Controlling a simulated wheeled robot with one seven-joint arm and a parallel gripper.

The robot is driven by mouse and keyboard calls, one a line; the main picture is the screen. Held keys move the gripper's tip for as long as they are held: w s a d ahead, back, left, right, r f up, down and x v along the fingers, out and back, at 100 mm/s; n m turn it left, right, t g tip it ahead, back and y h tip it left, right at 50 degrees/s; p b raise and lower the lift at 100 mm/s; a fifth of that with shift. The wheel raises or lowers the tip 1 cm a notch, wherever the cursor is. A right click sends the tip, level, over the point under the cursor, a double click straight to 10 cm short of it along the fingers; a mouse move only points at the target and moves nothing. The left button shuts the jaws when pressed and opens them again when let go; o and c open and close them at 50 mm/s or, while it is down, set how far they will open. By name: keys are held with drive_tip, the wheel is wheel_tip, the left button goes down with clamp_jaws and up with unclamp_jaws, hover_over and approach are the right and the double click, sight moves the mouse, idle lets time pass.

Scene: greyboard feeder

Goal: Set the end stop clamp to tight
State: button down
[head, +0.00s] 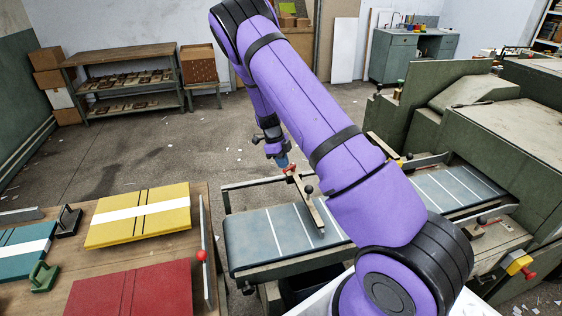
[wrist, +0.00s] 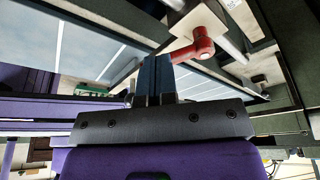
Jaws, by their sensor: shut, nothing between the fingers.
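The end stop looks to be the pale bar (head: 307,199) lying across the feeder belt, with a dark round knob on it. A small red clamp lever (head: 290,169) sits at the bar's far end.
The blue-grey belt (head: 257,242) with white lines runs into the green machine (head: 510,130) at right. The wooden table (head: 70,275) at left holds yellow, red and teal boards. My arm hides the belt's middle.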

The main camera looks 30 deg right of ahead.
sight(294, 165)
drive_tip(key=s+n, duration=0.1)
drive_tip(key=n, duration=0.2)
drive_tip(key=shift+s+d+t+h, duration=0.2)
drive_tip(key=shift+s+t+h, duration=0.1)
drive_tip(key=shift+s+h, duration=0.1)
drive_tip(key=n, duration=0.2)
drive_tip(key=s+d+n+t, duration=0.1)
drive_tip(key=n, duration=0.1)
drive_tip(key=s+d+n, duration=0.1)
drive_tip(key=n, duration=0.1)
drive_tip(key=shift+s+n+t+h, duration=0.1)
drive_tip(key=shift+n+t+h, duration=0.2)
drive_tip(key=shift+n+h, duration=0.1)
drive_tip(key=shift+s+d+n+t, duration=0.15)
drive_tip(key=shift+d+n+t, duration=0.1)
drive_tip(key=shift+n, duration=0.4)
drive_tip(key=shift+s+d+n+t, duration=0.15)
drive_tip(key=shift+d+n, duration=0.1)
drive_tip(key=shift+n, duration=0.4)
drive_tip(key=shift+d, duration=0.1)
drive_tip(key=shift+s+d, duration=0.1)
drive_tip(key=shift+d, duration=0.1)
